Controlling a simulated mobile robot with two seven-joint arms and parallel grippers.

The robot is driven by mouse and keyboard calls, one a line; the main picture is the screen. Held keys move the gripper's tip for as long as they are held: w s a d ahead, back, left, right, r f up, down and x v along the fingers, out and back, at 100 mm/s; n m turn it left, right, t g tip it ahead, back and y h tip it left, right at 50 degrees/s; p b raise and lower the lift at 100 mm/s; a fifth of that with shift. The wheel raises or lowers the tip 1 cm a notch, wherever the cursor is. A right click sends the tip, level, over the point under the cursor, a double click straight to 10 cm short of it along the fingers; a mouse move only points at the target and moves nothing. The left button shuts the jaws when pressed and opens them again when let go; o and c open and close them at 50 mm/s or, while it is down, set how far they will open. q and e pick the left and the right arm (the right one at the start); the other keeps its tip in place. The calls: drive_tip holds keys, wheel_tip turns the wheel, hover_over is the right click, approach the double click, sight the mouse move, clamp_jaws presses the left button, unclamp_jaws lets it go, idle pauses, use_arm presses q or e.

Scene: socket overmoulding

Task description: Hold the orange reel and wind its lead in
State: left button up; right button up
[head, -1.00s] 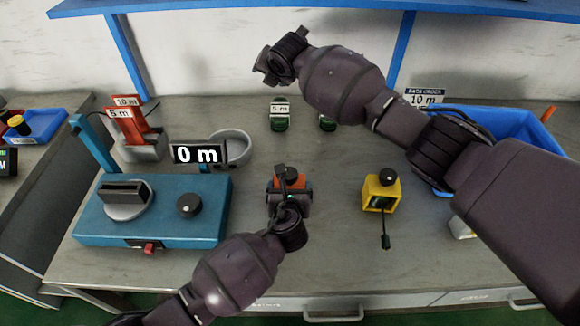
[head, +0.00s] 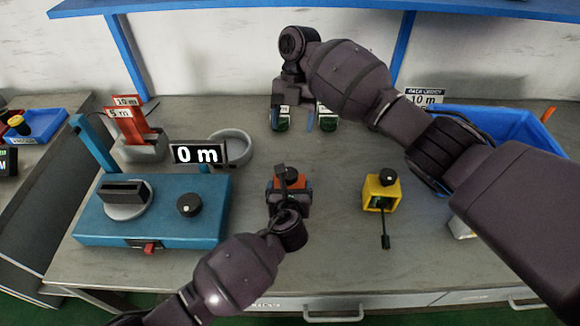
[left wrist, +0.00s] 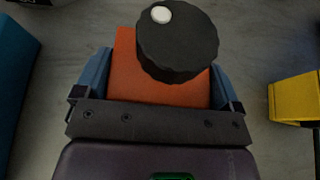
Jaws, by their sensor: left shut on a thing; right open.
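The orange reel (head: 302,184) stands on the bench right of the blue measuring machine. My left gripper (head: 289,197) is shut on it. In the left wrist view the orange reel (left wrist: 125,70) sits between the two blue-grey fingers, with a black knob (left wrist: 178,50) bearing a white dot on top. The reel's lead cannot be made out. My right gripper (head: 294,108) is open and points down at the back of the bench, in front of the green reels (head: 327,122), which it partly covers. It is well behind the orange reel, apart from it.
The blue machine (head: 120,228) carries a display (head: 196,154) reading 0 m. A grey ring-shaped dish (head: 232,147) lies behind it. A yellow reel (head: 376,192) with a black plug lead stands to the right. A blue bin (head: 510,130) is at back right. Bench between orange and yellow reels is clear.

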sight(292, 172)
drive_tip(key=x, duration=1.2)
drive_tip(key=shift+d, duration=0.2)
drive_tip(key=shift+c, duration=0.5)
drive_tip(key=c, duration=0.8)
drive_tip(key=shift+c, duration=0.2)
drive_tip(key=shift+s+m, duration=0.1)
drive_tip(key=shift+m, duration=0.2)
drive_tip(key=m, duration=0.2)
drive_tip(key=m+y, duration=0.1)
drive_tip(key=m+t+y, duration=0.1)
drive_tip(key=m, duration=0.1)
drive_tip(key=shift+d+m, duration=0.25)
drive_tip(key=shift+m, duration=0.05)
drive_tip(key=m+t, duration=0.1)
drive_tip(key=m, duration=0.1)
drive_tip(key=m+y, duration=0.1)
drive_tip(key=m, duration=0.2)
drive_tip(key=shift+s+d+r+t, duration=0.1)
drive_tip(key=shift+s+t, duration=0.1)
drive_tip(key=shift+t, duration=0.2)
drive_tip(key=shift+m, duration=0.3)
drive_tip(key=shift+r, duration=0.1)
